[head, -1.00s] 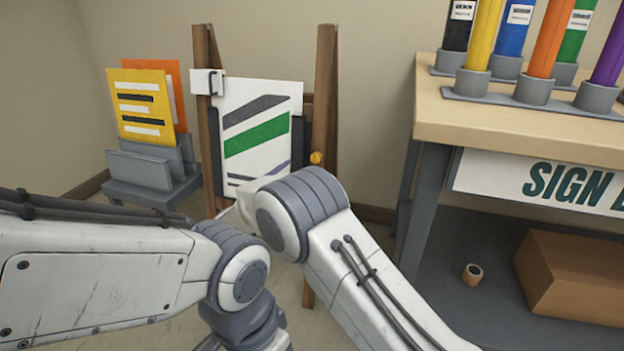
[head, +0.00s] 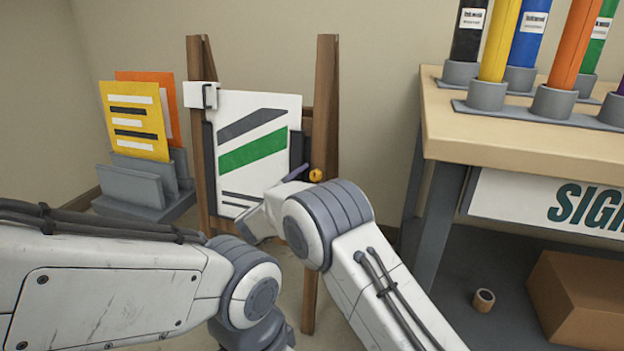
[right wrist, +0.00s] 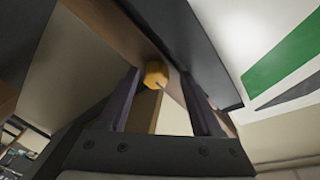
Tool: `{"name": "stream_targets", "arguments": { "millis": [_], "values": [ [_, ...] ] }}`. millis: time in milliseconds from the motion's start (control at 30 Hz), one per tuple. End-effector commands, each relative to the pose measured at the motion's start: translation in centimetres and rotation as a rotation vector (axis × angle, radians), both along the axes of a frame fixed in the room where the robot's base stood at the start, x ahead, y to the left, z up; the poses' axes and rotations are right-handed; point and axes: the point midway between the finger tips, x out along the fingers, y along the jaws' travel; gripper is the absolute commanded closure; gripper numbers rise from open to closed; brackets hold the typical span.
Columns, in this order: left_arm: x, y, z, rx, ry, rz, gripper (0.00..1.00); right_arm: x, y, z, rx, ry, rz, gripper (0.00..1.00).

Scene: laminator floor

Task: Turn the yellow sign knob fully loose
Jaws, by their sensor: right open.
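The yellow knob (head: 316,175) is on the easel's right post in the head view, at the right edge of the striped sign (head: 262,108). In the right wrist view the knob (right wrist: 156,74) shows between the tips of my right gripper (right wrist: 160,80). The gripper's dark fingers are spread on both sides of the knob, with gaps visible; I cannot tell the exact depth between them. In the head view one right finger shows just left of the knob, and my forearm hides the rest. My left arm comes in from the left, and its gripper is out of view.
The wooden easel (head: 327,110) stands against the wall. A grey rack (head: 135,198) with yellow and orange sheets is to its left. A workbench (head: 520,140) with several coloured rolls is on the right, with a cardboard box (head: 580,300) under it.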

Motion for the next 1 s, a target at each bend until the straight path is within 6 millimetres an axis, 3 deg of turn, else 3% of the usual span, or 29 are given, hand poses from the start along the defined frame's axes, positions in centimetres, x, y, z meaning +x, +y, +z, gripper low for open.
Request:
{"name": "stream_targets", "arguments": {
  "millis": [67,100,267,667,1000],
  "values": [
    [0.0,0.0,0.0,0.0,0.0,0.0,0.5,0.0,-0.5,0.0,0.0,0.001,-0.005,0.31],
    [0.0,0.0,0.0,0.0,0.0,0.0,0.5,0.0,-0.6,0.0,0.0,0.0,-0.007,0.39],
    [0.0,0.0,0.0,0.0,0.0,0.0,0.5,0.0,-0.8,0.0,0.0,0.0,-0.008,1.0],
    [0.0,0.0,1.2,0.0,0.0,0.0,0.5,0.0,-0.7,0.3,-0.052,0.016,0.0,1.0],
    [0.0,0.0,5.1,0.0,0.0,0.0,0.5,-0.1,-0.7,0.5,-0.282,0.093,0.042,1.0]
  ]
}}
